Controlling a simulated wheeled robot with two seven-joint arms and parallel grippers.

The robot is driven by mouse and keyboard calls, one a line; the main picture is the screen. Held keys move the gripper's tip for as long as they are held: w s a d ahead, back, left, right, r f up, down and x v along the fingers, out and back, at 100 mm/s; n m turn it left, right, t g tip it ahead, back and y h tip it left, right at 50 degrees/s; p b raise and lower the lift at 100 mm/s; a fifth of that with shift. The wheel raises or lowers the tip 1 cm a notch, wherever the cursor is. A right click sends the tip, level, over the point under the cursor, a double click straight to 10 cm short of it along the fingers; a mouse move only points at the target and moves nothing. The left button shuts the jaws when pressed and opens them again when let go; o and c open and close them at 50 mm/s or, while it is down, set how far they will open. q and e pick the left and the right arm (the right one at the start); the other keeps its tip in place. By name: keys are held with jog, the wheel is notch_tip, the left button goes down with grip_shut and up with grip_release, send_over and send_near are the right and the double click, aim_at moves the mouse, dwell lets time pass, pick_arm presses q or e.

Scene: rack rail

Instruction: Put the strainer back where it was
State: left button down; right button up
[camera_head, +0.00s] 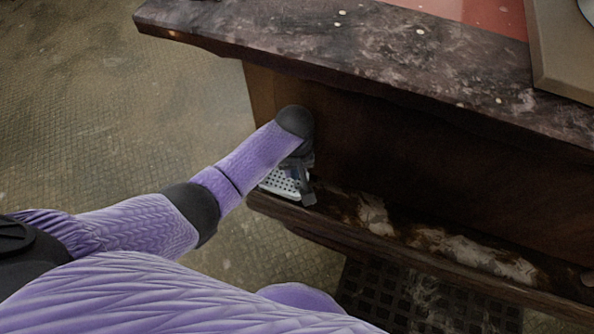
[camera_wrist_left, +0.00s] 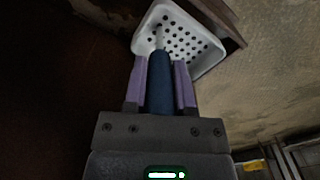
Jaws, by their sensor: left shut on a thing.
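The strainer is a white, shallow, square-looking pan with round holes (camera_head: 280,183). In the head view it shows partly, at the left end of the low shelf, with my left gripper (camera_head: 303,186) in front of it. In the left wrist view the strainer's pan (camera_wrist_left: 183,40) is ahead of the fingers, and its dark blue handle (camera_wrist_left: 160,82) lies between the two purple fingers. My left gripper (camera_wrist_left: 160,85) is shut on this handle. I cannot tell whether the pan rests on the shelf or hangs just above it. My right gripper is not in view.
The low wooden shelf (camera_head: 400,237) has a worn front edge and looks bare to the right. A dark stone counter (camera_head: 330,35) overhangs it. A tan board or box (camera_head: 562,50) sits on the counter at right. A dark grated mat (camera_head: 420,300) lies on the floor.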

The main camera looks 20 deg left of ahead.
pick_arm(q)
jog(key=shift+w+f+b, duration=0.2)
jog(key=shift+f+b, duration=0.1)
jog(key=shift+f, duration=0.5)
jog(key=shift+r+p, duration=0.3)
jog(key=shift+r, duration=0.1)
jog(key=shift+f, duration=0.1)
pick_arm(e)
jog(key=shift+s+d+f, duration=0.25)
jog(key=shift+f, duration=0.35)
pick_arm(q)
jog(key=shift+c, duration=2.2)
grip_release()
